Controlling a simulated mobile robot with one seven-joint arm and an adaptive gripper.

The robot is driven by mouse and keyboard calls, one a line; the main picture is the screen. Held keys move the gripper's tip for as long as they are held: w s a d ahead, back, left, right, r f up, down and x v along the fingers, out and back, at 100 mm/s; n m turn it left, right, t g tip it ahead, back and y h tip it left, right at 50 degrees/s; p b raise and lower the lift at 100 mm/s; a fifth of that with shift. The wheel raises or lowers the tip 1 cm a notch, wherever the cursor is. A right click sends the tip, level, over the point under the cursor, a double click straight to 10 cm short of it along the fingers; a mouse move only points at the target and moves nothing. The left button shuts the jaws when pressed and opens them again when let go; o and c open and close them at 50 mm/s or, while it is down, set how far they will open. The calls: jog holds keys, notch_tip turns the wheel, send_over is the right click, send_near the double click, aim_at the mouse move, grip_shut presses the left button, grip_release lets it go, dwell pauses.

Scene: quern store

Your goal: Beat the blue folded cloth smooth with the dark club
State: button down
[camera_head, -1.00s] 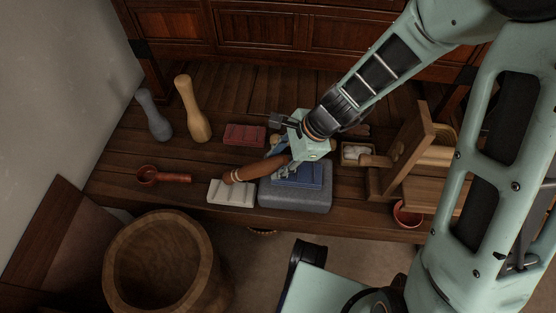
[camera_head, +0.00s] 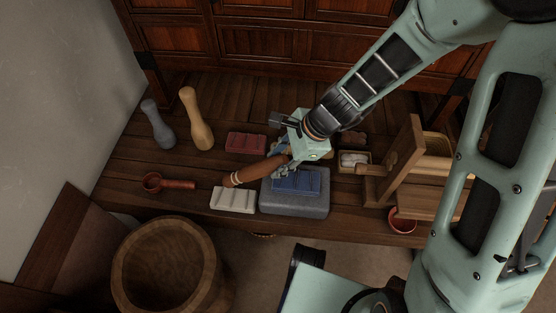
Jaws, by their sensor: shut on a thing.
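The blue folded cloth (camera_head: 299,181) lies on a grey stone block (camera_head: 294,204) at the middle of the table, with ridges across it. My gripper (camera_head: 282,153) is above the back left of the block, shut on the brown club (camera_head: 254,173). The club points left and towards the front, its thick banded end near the white folded cloth (camera_head: 233,200). Whether the club touches anything below it I cannot tell. My gripper hides the club's grip and its fingertips are only partly visible.
A red folded cloth (camera_head: 246,142), a red ladle (camera_head: 166,183), a small box (camera_head: 354,161), a wooden frame (camera_head: 405,160) and a red bowl (camera_head: 402,220) surround the block. A large wooden tub (camera_head: 167,266) stands in front.

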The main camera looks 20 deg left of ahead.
jog(key=shift+f, duration=0.1)
jog(key=shift+f+b, duration=2)
jog(key=shift+f, duration=0.2)
jog(key=shift+r, duration=0.2)
notch_tip(320, 180, up, 4)
jog(key=p, duration=0.4)
jog(key=shift+r, duration=0.25)
jog(key=shift+f, duration=0.15)
jog(key=shift+d+f, duration=0.1)
